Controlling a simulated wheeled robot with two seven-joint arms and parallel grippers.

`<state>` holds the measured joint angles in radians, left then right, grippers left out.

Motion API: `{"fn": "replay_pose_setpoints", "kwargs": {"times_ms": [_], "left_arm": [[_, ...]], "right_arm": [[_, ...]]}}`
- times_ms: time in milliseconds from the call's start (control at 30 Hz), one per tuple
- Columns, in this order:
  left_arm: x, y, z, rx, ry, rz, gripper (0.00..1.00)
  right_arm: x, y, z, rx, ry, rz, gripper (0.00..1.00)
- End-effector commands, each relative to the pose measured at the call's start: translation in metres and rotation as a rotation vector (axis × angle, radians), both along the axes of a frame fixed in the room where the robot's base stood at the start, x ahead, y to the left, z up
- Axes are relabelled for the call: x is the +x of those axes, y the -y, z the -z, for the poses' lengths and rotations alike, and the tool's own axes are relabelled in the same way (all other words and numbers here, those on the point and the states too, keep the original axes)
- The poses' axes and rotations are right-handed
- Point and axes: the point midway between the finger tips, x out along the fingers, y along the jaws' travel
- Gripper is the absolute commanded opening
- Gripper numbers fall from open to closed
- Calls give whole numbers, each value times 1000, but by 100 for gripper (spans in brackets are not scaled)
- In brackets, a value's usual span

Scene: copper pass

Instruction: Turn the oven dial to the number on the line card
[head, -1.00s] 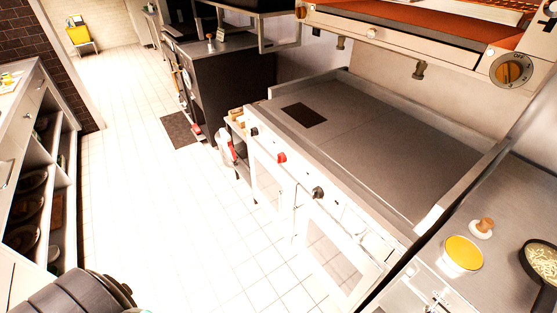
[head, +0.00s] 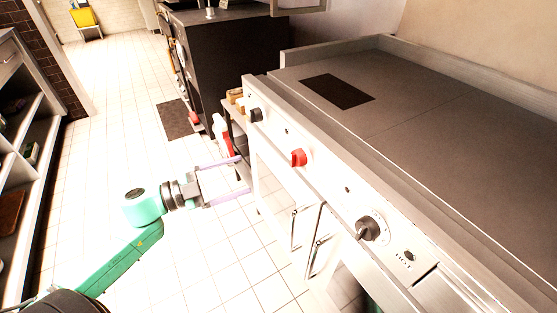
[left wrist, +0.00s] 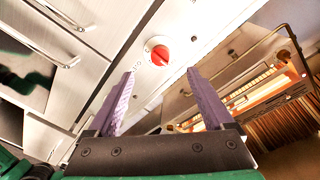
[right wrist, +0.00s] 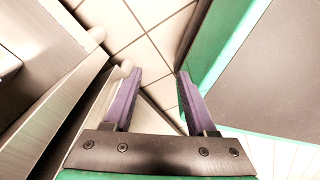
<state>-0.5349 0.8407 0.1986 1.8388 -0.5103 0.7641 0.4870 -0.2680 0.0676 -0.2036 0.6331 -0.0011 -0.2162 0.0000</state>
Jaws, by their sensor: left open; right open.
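The oven range front (head: 330,185) carries a black knob (head: 255,115), a red knob (head: 298,157) and a black dial with a pale marked ring (head: 367,230). The ring's marks are too small to read. My left gripper (head: 240,177) is open and empty, left of the red knob and apart from the front. In the left wrist view the red knob (left wrist: 160,54) shows beyond and between the purple fingertips (left wrist: 160,76). My right gripper (right wrist: 160,72) is open and empty in the right wrist view, outside the head view. I cannot make out a line card.
The flat grey range top (head: 400,110) lies to the right. Handled doors (head: 300,225) are below the knobs. A red-and-white bottle (head: 221,133) stands by a low shelf past the range. Shelving (head: 20,150) is at the left; tiled floor (head: 130,150) lies open between.

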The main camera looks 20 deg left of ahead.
Motion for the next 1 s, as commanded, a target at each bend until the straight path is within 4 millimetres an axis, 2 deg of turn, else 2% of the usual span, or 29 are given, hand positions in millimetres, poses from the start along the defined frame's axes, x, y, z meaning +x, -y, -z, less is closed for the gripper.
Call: {"fn": "replay_pose_setpoints", "kwargs": {"times_ms": [200,300,400,567,700,967,1000], "left_arm": [[25,25,-6,-1,8,1,85],[42,43,-6,0,10,1,85],[59,60,-7,-3,9,-2,85],[84,86,-6,-2,6,-3,85],[97,101,-5,-3,4,-4,85],[100,104,-3,-1,1,-4,85],[100,104,-3,-1,1,-4,82]], "right_arm": [[-43,14,2,-22,-70,1,57],[-51,17,3,-25,-83,2,57],[-46,17,3,-24,-74,2,57],[-23,15,-1,-20,-36,1,57],[-22,13,-1,-19,-34,2,57],[-29,8,0,-12,-46,4,57],[-30,7,0,-11,-47,3,57]]}}
